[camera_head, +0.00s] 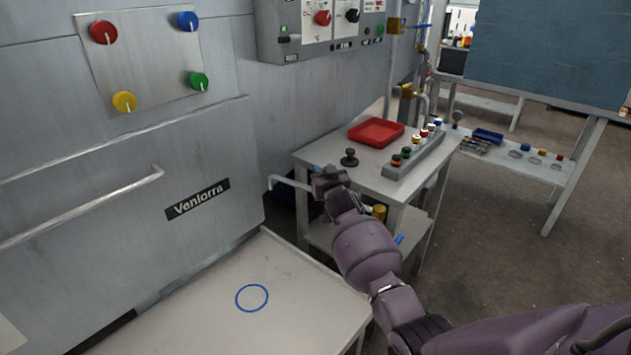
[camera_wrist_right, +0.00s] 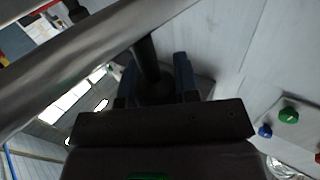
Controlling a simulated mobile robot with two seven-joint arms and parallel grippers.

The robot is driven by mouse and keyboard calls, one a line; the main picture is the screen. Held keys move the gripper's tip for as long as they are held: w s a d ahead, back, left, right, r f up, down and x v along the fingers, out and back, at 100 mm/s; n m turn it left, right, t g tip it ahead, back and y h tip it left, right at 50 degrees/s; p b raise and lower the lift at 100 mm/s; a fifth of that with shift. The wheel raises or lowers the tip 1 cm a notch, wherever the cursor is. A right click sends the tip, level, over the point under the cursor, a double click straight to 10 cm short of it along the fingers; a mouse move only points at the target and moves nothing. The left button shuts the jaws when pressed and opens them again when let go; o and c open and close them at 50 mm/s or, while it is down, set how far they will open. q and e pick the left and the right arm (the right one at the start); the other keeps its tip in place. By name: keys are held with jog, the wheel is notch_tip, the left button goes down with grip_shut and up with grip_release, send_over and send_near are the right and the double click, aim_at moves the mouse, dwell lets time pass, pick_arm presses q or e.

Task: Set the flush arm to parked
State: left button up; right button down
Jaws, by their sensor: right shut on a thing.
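A bent grey bar (camera_head: 288,182), which looks like the flush arm, sticks out from the lower right of the large grey panel. Its outer end reaches my right gripper (camera_head: 326,178). In the right wrist view, my right gripper (camera_wrist_right: 156,78) is shut on a dark grip (camera_wrist_right: 147,60) between its two bluish fingers. A thick metal bar (camera_wrist_right: 85,55) crosses close in front, at upper left. The fingertips are partly hidden, and no parked mark can be made out. My left gripper is not in view.
A small table (camera_head: 375,184) stands just beyond my right gripper, with a black knob (camera_head: 349,157), a red tray (camera_head: 376,132) and a row of coloured buttons (camera_head: 415,152). A white worktop (camera_head: 205,310) with a blue ring is clear at lower left. A long rail (camera_head: 85,208) crosses the panel.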

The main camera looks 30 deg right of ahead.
jog(key=d+m+h+b, duration=0.1)
jog(key=w+d+m+g+h, duration=0.1)
jog(key=d+h, duration=0.1)
jog(key=shift+r+b, duration=0.1)
jog(key=shift+b, duration=0.3)
jog(key=shift+r, duration=0.15)
jog(key=c, duration=1.2)
grip_release()
jog(key=o, duration=0.4)
jog(key=shift+d, duration=0.1)
jog(key=shift+c, duration=0.2)
jog(key=shift+f, duration=0.2)
jog(key=shift+s, duration=0.1)
